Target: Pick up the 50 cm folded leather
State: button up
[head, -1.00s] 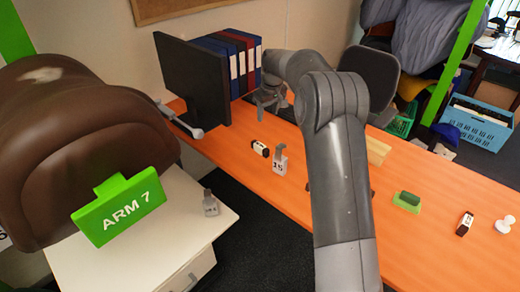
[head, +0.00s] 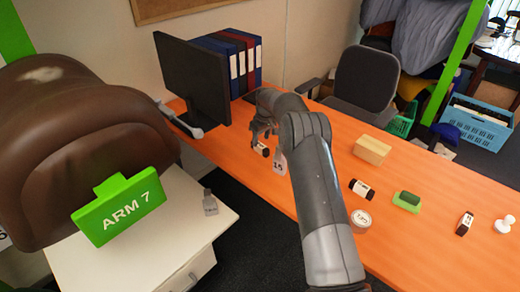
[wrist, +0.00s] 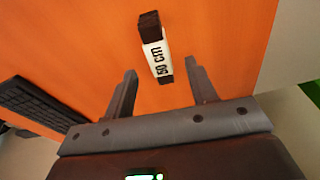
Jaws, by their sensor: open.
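The folded leather (head: 262,149) is a small dark strip with a white label band, lying on the orange desk near its left part. In the wrist view the leather (wrist: 155,45) lies lengthwise, and its label appears to read 50 cm. My gripper (head: 262,128) is above and just behind it in the head view. In the wrist view my gripper (wrist: 160,67) is open, with a finger on each side of the leather's near end. Nothing is held, and the fingers look apart from the leather.
A grey tagged piece (head: 280,162) stands close to the leather, partly behind my arm. Two similar dark strips (head: 361,189) (head: 465,223), a round tin (head: 361,220), a wooden block (head: 372,149) and a green block (head: 406,201) lie further right. A monitor (head: 193,80) stands behind left.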

aim_at(260, 145)
jog(key=f, duration=0.5)
jog(key=shift+w+a, duration=0.3)
jog(key=shift+w, duration=0.1)
jog(key=shift+c, duration=0.4)
grip_shut()
